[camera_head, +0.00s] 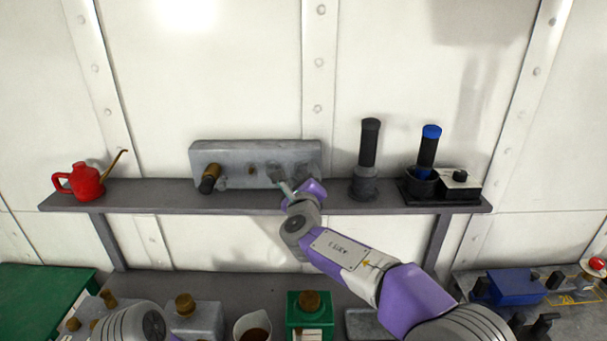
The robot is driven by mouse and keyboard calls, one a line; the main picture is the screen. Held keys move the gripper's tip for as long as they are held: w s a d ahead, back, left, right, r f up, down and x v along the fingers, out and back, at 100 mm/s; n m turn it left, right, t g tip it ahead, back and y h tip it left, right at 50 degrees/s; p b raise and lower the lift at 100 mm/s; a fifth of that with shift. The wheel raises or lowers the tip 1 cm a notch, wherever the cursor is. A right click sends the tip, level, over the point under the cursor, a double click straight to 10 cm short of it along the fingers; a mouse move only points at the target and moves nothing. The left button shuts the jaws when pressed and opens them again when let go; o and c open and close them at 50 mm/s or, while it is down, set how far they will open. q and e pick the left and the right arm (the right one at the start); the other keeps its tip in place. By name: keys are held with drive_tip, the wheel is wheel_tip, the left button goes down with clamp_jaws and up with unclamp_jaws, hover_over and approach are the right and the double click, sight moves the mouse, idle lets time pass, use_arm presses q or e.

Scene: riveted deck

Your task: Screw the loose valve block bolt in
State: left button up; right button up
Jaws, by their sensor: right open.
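The grey valve block (222,155) stands on the shelf against the wall. A brass-coloured bolt with a dark end (210,178) sticks out from its left part, toward me. A smaller brownish fitting (252,170) shows near the middle of its face. My right gripper (280,185) is at the block's right part, in front of its face. It is small in the picture and partly hidden by my own wrist; I cannot tell whether it touches the block. My left gripper is not in view.
The grey shelf (150,196) also bears a red oil can (83,182), a black-handled tool (369,150) and a blue-topped tool (429,147) in a dark holder. Below stand a green block (309,322), a cup (252,328) and a blue box (515,287).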

drive_tip(key=shift+w, duration=0.5)
drive_tip(key=c, duration=1)
drive_tip(key=shift+c, duration=0.2)
